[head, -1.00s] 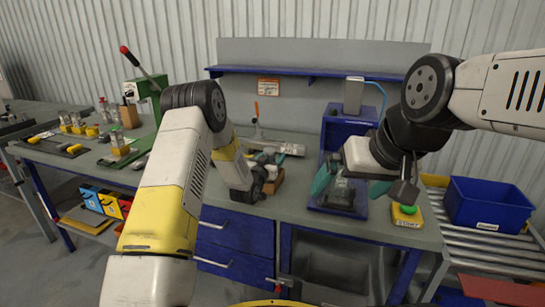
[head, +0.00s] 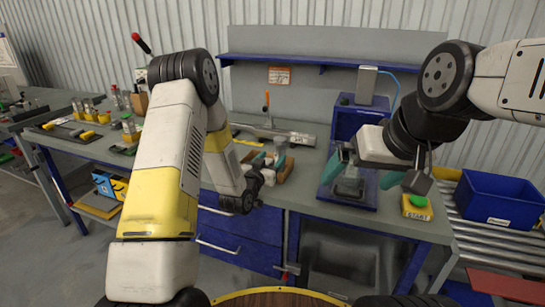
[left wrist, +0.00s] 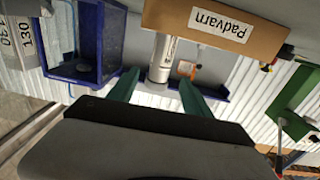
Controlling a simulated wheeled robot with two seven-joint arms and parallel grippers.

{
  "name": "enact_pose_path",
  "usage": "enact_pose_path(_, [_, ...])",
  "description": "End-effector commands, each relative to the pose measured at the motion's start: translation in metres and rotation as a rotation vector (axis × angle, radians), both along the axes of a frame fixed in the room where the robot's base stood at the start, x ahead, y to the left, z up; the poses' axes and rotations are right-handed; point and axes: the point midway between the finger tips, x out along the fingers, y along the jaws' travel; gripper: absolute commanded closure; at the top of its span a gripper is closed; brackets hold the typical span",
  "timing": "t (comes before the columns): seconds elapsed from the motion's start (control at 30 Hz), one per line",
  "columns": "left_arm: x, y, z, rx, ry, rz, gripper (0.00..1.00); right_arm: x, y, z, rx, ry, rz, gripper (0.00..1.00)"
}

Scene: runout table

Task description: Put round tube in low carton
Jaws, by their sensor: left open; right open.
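The low brown carton (head: 285,172) stands on the bench by my left gripper (head: 268,160). In the left wrist view, which is turned upside down, the carton (left wrist: 215,25) shows a label reading "Padvarn". A pale round tube (left wrist: 160,58) shows beyond the open, empty fingers of my left gripper (left wrist: 158,90). The carton's wall hides one end of the tube, so I cannot tell whether it stands in or behind it. In the head view my left gripper partly covers this spot. My right gripper (head: 363,172) is open, with its fingers apart over the blue fixture.
The blue fixture (head: 372,198) holds a dark grey block (head: 350,186). A green start button (head: 417,203) and a blue bin (head: 500,203) on rollers are to the right. A grey bar (head: 295,138) lies behind the carton. Small parts and a green press crowd the left bench.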

Motion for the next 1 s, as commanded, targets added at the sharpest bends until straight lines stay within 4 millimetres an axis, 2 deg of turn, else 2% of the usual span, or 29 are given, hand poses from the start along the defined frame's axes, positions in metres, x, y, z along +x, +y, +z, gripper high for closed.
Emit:
enact_pose_path(0.17, [-0.007,0.006,0.01,0.012,0.015,0.005,0.42,0.0,0.0,0.0,0.0,0.0,0.0,0.0])
enact_pose_path(0.27, [-0.005,0.014,0.032,0.042,0.062,0.019,0.42,0.0,0.0,0.0,0.0,0.0,0.0,0.0])
enact_pose_path(0.37, [-0.01,0.027,0.063,0.082,0.146,0.044,0.42,0.0,0.0,0.0,0.0,0.0,0.0,0.0])
enact_pose_path(0.47, [-0.026,0.043,0.093,0.113,0.248,0.076,0.42,0.0,0.0,0.0,0.0,0.0,0.0,0.0])
enact_pose_path(0.53, [-0.044,0.055,0.112,0.129,0.321,0.097,0.42,0.0,0.0,0.0,0.0,0.0,0.0,0.0])
enact_pose_path(0.67, [-0.09,0.074,0.142,0.141,0.461,0.134,0.42,0.0,0.0,0.0,0.0,0.0,0.0,0.0])
enact_pose_path(0.77, [-0.135,0.087,0.161,0.139,0.568,0.157,0.42,0.0,0.0,0.0,0.0,0.0,0.0,0.0])
enact_pose_path(0.9, [-0.211,0.1,0.179,0.125,0.721,0.174,0.42,0.0,0.0,0.0,0.0,0.0,0.0,0.0])
enact_pose_path(1.0, [-0.267,0.104,0.184,0.11,0.823,0.175,0.42,0.0,0.0,0.0,0.0,0.0,0.0,0.0])
